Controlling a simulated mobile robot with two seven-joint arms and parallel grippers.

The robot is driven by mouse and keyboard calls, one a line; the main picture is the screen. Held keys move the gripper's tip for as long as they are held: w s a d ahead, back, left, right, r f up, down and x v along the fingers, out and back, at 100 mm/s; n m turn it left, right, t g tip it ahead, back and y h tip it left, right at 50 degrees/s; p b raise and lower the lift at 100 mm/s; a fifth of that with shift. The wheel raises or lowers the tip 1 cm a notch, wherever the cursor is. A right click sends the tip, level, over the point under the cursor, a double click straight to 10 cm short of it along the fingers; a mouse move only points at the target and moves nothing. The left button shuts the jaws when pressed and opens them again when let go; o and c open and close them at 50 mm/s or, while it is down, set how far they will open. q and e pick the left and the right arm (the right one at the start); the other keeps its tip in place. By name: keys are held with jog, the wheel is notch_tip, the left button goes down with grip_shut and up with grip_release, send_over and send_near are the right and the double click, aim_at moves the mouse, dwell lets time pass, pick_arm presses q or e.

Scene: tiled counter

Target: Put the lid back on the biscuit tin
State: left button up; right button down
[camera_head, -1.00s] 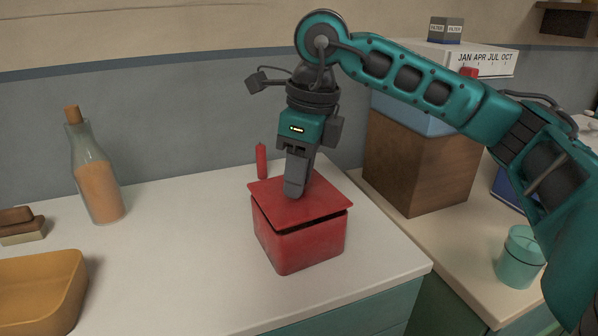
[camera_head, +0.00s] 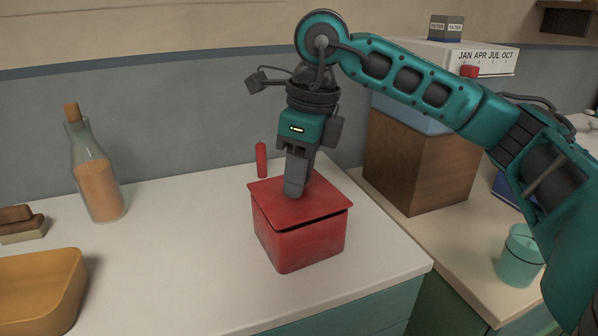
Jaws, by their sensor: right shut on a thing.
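The red biscuit tin (camera_head: 305,250) stands on the white counter near its right front corner. Its red lid (camera_head: 325,207) lies over the tin's top, slightly tilted. A dark gap shows under its front right edge, while the front left edge looks close to the tin. My right gripper (camera_head: 294,192) points down onto the middle of the lid and is shut on it; the fingertips hide the part they grip. My left gripper is not in view.
A corked bottle (camera_head: 100,190), a yellow bin (camera_head: 40,290) and a brush (camera_head: 22,228) stand at the left. A red cylinder (camera_head: 262,160) stands just behind the tin. A wooden box (camera_head: 420,165) and a teal cup (camera_head: 520,257) are at the right. The counter left of the tin is clear.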

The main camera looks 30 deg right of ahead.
jog(key=shift+c, duration=1.4)
grip_release()
jog(key=shift+r, duration=0.1)
jog(key=shift+r+p, duration=2.8)
jog(key=shift+r, duration=0.65)
jog(key=shift+c, duration=0.5)
grip_shut()
